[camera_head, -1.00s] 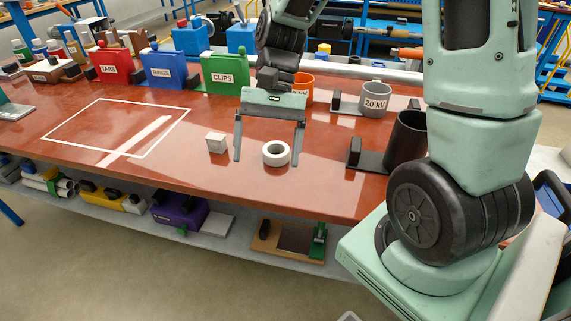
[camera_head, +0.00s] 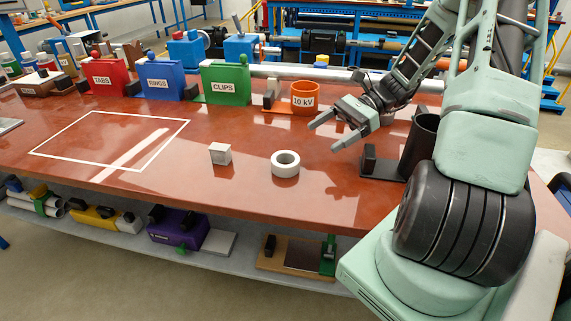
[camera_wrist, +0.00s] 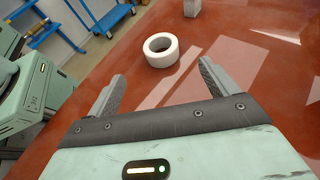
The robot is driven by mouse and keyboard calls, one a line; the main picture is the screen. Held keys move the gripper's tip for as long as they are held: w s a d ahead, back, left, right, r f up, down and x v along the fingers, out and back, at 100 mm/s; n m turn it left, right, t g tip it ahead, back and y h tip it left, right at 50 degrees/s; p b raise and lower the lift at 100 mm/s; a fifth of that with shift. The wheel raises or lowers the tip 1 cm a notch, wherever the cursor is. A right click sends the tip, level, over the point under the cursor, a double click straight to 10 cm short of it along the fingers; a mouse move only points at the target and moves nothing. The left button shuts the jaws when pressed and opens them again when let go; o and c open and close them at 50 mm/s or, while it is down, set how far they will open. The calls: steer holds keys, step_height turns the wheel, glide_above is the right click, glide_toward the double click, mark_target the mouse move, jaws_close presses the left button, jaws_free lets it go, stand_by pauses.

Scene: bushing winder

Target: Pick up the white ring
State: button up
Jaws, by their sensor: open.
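The white ring (camera_head: 285,164) lies flat on the red-brown table, right of a small white cube, in the head view. In the wrist view the white ring (camera_wrist: 161,49) lies beyond the fingertips, between their lines, with nothing touching it. My gripper (camera_head: 324,133) is open and empty, above the table, behind and to the right of the ring in the head view. In the wrist view the fingers of my gripper (camera_wrist: 160,82) are spread wide apart.
The white cube (camera_head: 220,153) stands left of the ring. The orange 10 kV cup (camera_head: 304,97) and the green CLIPS bin (camera_head: 225,84) stand behind. A dark cup (camera_head: 419,145) stands at right. The white-outlined area (camera_head: 60,128) at left is empty.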

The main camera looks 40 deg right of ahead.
mark_target(286, 160)
steer(key=x, duration=1.2)
steer(key=shift+w+a+f, duration=0.15)
steer(key=c, duration=1.1)
